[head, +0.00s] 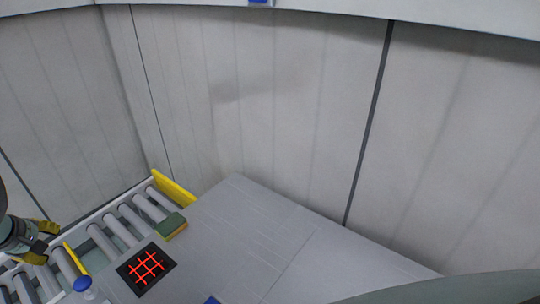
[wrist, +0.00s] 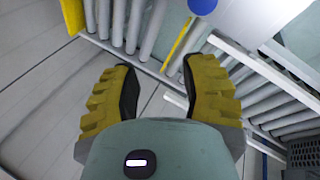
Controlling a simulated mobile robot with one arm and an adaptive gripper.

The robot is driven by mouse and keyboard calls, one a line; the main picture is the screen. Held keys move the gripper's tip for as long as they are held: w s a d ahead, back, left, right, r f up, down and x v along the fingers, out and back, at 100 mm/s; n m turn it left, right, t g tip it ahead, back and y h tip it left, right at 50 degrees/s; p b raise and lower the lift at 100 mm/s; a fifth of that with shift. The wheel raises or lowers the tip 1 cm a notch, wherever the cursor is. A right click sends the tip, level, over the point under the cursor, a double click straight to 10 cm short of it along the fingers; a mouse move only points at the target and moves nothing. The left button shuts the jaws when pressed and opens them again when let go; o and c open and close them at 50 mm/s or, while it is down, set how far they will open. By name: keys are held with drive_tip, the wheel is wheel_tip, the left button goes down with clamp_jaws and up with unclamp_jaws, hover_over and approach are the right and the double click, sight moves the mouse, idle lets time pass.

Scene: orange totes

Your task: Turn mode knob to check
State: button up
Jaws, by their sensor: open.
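No knob with readable mode marks shows, so I cannot tell which part is the mode knob. A round blue knob-like cap (head: 82,284) on a pale base stands at the lower left of the head view, beside the rollers. A round blue cap (wrist: 202,6) also shows at the top edge of the wrist view, beyond my fingertips. My gripper (head: 45,243) is at the left edge of the head view, over the rollers and apart from the blue cap. In the wrist view my gripper (wrist: 158,72) has its yellow, black-padded fingers wide apart with nothing between them.
A roller conveyor (head: 103,241) with a yellow end bar (head: 174,188) runs along the left. A black panel with a red grid (head: 146,268) and a green-and-yellow block (head: 171,225) lie by the grey surface (head: 250,225). Grey walls (head: 270,100) stand behind.

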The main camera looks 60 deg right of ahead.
drive_tip(key=shift+w+r+t+p, duration=0.25)
drive_tip(key=shift+w+r+t, duration=0.25)
drive_tip(key=shift+w, duration=0.35)
drive_tip(key=shift+w+r+t+p, duration=0.2)
drive_tip(key=shift+w+r+t, duration=0.25)
drive_tip(key=shift+w, duration=0.35)
